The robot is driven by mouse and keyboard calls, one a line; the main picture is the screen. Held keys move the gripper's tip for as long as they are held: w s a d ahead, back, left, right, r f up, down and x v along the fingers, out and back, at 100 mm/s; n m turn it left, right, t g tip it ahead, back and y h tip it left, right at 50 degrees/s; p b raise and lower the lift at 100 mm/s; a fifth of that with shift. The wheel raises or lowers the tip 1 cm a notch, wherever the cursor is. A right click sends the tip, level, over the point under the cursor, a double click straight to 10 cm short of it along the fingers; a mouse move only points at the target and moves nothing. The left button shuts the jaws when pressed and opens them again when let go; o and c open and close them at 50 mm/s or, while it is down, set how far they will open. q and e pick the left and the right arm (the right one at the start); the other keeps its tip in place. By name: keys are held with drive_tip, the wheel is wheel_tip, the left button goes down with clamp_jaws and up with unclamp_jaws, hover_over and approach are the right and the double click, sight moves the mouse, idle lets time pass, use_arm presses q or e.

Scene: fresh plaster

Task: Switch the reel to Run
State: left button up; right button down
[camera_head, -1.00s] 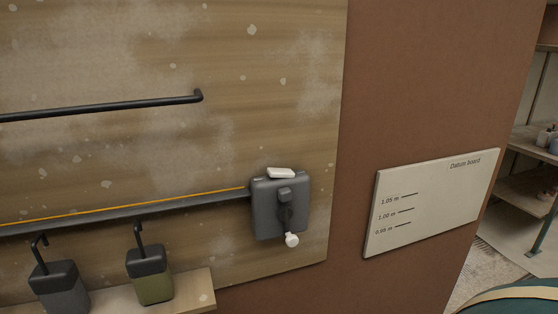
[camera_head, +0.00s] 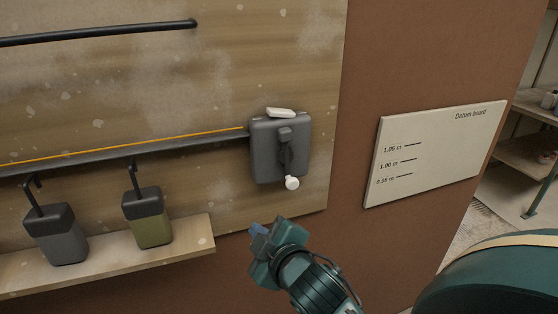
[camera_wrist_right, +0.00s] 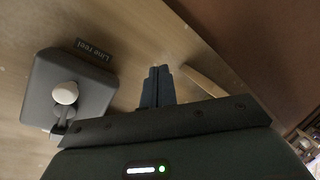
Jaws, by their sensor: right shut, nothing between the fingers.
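The reel is a dark grey box (camera_head: 266,153) mounted on the wooden wall panel, with a dark lever on its front ending in a white knob (camera_head: 292,183) at the lower end. In the right wrist view the reel (camera_wrist_right: 95,93) is at the left, beside a "Line reel" label (camera_wrist_right: 93,49), with the white knob (camera_wrist_right: 66,93) facing the camera. My right gripper (camera_head: 257,232) is below the reel and apart from it. Its fingers (camera_wrist_right: 157,72) are shut and empty, to the right of the reel in the wrist view. My left gripper is not in view.
A white piece (camera_head: 281,113) sits atop the reel. A rail (camera_head: 200,145) with a yellow line runs left from it. Two hooked containers (camera_head: 150,218) (camera_head: 60,238) stand on a shelf (camera_head: 202,237). A Datum board (camera_head: 440,150) hangs on the brown wall at right.

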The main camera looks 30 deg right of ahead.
drive_tip(key=w+a+r+n+t+y, duration=0.25)
drive_tip(key=r+n+t, duration=0.2)
drive_tip(key=r, duration=0.55)
drive_tip(key=w+a+r+n+t+y, duration=0.1)
drive_tip(key=a+r+n+t+y, duration=0.2)
drive_tip(key=r+n, duration=0.45)
drive_tip(key=s+a+r+n+g+y, duration=0.2)
drive_tip(key=r+n+y, duration=0.45)
drive_tip(key=n, duration=0.25)
drive_tip(key=s+a+r+n+g+y, duration=0.2)
drive_tip(key=a+r+n+y, duration=0.1)
drive_tip(key=r+n+y, duration=0.4)
drive_tip(key=s+a+n+g+y, duration=0.1)
drive_tip(key=s+a+n+g, duration=0.2)
drive_tip(key=n+g, duration=0.75)
drive_tip(key=s+a+n+g+y, duration=0.15)
drive_tip(key=a+n+g, duration=0.3)
drive_tip(key=n, duration=1.05)
drive_tip(key=w+d+f+n+t+h, duration=0.35)
drive_tip(key=d+n+h, duration=0.4)
drive_tip(key=h, duration=0.25)
drive_tip(key=d+r+t+h, duration=0.1)
drive_tip(key=d+r+h, duration=0.2)
drive_tip(key=d, duration=0.6)
drive_tip(key=d+r+m+t+h, duration=0.1)
drive_tip(key=d+r+h, duration=0.3)
drive_tip(key=d+h, duration=0.4)
drive_tip(key=shift+s+d+m+t, duration=0.2)
drive_tip(key=shift+d+m+t, duration=0.1)
drive_tip(key=shift+d, duration=0.85)
